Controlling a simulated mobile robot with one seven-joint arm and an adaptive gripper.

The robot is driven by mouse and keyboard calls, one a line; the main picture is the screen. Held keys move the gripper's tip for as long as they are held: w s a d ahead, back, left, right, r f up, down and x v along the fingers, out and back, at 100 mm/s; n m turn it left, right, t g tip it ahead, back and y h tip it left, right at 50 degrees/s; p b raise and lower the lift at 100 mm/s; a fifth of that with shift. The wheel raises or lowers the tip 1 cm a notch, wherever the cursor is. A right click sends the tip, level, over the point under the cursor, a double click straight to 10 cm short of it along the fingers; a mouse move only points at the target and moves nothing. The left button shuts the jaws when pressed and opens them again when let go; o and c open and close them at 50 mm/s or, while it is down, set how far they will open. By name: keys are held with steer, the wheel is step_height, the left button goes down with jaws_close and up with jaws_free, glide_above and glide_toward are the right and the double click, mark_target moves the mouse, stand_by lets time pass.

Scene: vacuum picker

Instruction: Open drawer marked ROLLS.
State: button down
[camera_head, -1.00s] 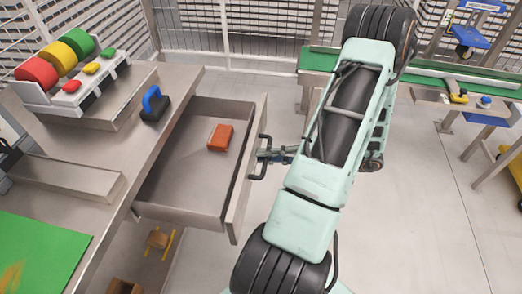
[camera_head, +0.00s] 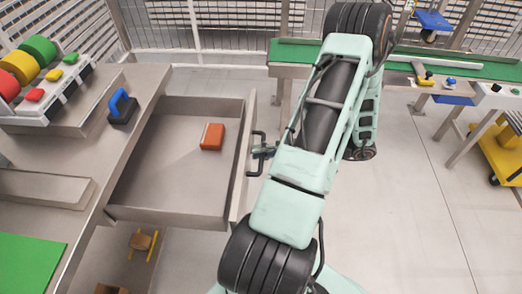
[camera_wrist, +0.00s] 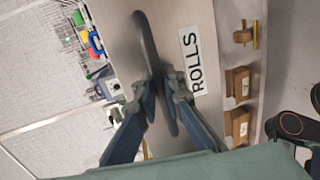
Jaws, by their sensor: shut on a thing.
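The metal drawer (camera_head: 165,190) is pulled well out from the workbench on the left. Its front carries a dark bar handle (camera_head: 250,168). In the wrist view the black ROLLS label (camera_wrist: 191,62) on white reads sideways on the drawer front (camera_wrist: 178,25), beside the dark handle (camera_wrist: 147,45). My gripper (camera_head: 262,152) is at the handle in the head view. In the wrist view my gripper (camera_wrist: 161,82) has its two fingers closed around the handle's bar.
The workbench (camera_head: 85,200) holds a rack of coloured rolls (camera_head: 38,50), a blue-handled tool (camera_head: 122,105) and a green mat (camera_head: 28,240). A green-topped conveyor (camera_head: 460,80) and a yellow cart (camera_head: 500,150) stand at the right. Floor right of the drawer is clear.

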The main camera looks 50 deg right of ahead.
steer(key=c, duration=2.3)
jaws_free()
steer(key=v, duration=1.2)
